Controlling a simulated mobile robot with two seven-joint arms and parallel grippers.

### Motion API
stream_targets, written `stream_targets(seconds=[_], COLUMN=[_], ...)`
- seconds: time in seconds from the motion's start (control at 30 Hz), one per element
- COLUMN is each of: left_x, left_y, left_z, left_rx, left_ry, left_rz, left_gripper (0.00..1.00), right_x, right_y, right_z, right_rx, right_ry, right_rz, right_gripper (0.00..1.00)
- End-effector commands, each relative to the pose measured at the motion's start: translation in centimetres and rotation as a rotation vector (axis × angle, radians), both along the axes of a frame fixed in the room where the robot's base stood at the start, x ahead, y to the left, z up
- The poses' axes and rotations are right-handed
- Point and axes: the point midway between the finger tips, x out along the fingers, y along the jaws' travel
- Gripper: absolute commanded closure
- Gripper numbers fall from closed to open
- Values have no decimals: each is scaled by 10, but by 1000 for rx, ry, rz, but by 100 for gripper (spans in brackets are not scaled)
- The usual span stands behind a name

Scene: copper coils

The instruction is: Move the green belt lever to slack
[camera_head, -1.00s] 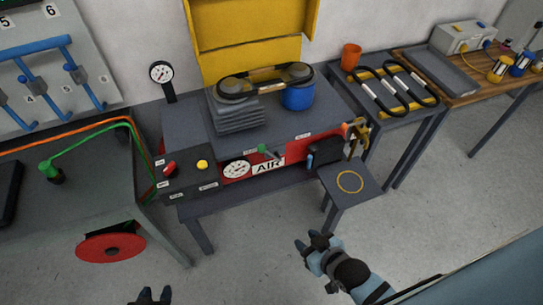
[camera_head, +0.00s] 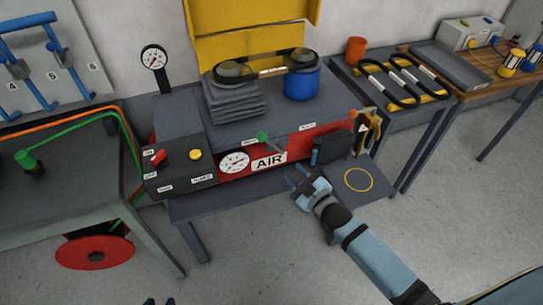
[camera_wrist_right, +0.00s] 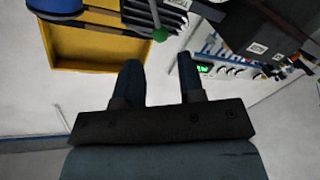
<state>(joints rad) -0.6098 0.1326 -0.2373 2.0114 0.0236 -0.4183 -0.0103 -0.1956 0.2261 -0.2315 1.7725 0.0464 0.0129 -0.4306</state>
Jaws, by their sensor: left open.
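The green belt lever has a green ball knob (camera_head: 262,136) on a thin grey rod, at the front edge of the grey machine bench above the AIR plate. In the right wrist view the green knob (camera_wrist_right: 160,35) and its rod show beyond the fingertips, between the two finger lines. My right gripper (camera_head: 297,175) is open and empty, below and right of the lever, apart from it. Its two spread fingers show in the right wrist view (camera_wrist_right: 158,72). My left gripper (camera_head: 159,301) only shows its fingertips at the bottom edge, spread, far from the lever.
The belt (camera_head: 270,70) runs around two pulleys, near a blue cylinder (camera_head: 301,84). A red knob (camera_head: 158,157), yellow button (camera_head: 195,154) and dial (camera_head: 234,162) sit left of the lever. A small blue-black handle (camera_head: 316,152) is right. A ringed shelf (camera_head: 373,196) stands beside my right gripper.

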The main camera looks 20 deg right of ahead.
Motion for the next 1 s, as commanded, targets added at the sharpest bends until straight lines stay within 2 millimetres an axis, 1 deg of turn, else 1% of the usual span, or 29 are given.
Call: stream_targets(seconds=[0.03,0.17,0.27,0.6,0.7,0.83,1.0], left_x=[0,1,1,1,1,1,1], left_y=[-1,-1,-1,1,2,2,2], left_z=[-6,-4,-1,-1,-2,-3,-3], left_rx=[-2,-3,-3,-2,-1,-1,0], left_ry=[-2,-2,-4,-6,-5,-5,-4], left_rz=[0,0,1,4,5,5,5], left_gripper=[57,57,57,57,57,57,57], right_x=[8,19,32,100,117,133,142], right_y=[-1,0,3,23,27,31,35], right_z=[-2,3,4,4,3,3,2], right_rx=[-13,-25,-25,-23,-22,-23,-23], right_ry=[-24,-44,-43,-41,-40,-39,-38], right_rz=[2,3,2,3,2,2,2], right_gripper=[64,64,64,64,64,64,64])
